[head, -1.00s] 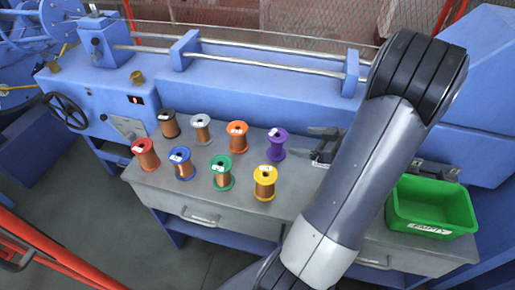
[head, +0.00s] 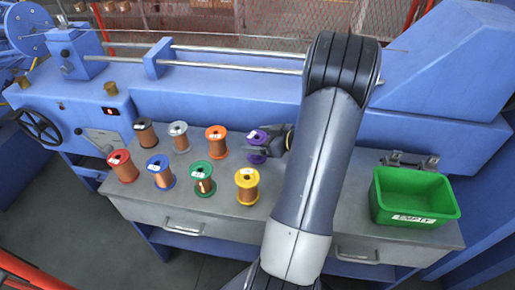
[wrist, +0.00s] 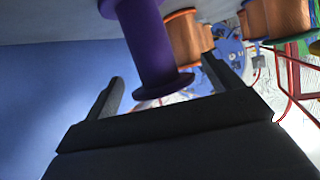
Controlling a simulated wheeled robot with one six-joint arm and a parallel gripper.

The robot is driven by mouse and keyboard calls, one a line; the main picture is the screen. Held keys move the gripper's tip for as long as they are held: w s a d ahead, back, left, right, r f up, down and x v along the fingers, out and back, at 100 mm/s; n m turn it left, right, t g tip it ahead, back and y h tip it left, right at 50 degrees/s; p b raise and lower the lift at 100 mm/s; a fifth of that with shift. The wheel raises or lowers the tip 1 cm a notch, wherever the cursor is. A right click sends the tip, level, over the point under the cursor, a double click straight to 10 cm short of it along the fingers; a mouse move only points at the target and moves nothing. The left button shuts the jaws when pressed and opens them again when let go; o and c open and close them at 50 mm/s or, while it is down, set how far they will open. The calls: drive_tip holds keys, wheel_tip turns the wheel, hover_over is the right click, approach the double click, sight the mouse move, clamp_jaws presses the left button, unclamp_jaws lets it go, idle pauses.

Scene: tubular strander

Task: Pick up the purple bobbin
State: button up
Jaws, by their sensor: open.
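The purple bobbin (head: 257,146) stands upright on the grey bench top, at the right end of the back row. My gripper (head: 268,143) is at its right side, partly hidden behind my arm in the head view. In the wrist view the purple bobbin (wrist: 152,50) lies between the two dark fingers of my gripper (wrist: 162,85), which stand apart on either side of it. No grip on it shows. Part of the bobbin is cut off at the top of the wrist view.
The orange bobbin (head: 216,140) stands to the left of the purple one, and the yellow bobbin (head: 247,186) in front of it. Several other bobbins stand further left. A green bin (head: 414,198) labelled EMPTY is at right. The blue machine (head: 225,98) runs behind the bench.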

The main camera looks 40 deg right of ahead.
drive_tip(key=shift+w+a+f, duration=0.1)
drive_tip(key=shift+w, duration=0.1)
drive_tip(key=shift+c, duration=0.6)
drive_tip(key=c, duration=0.9)
drive_tip(key=shift+c, duration=0.2)
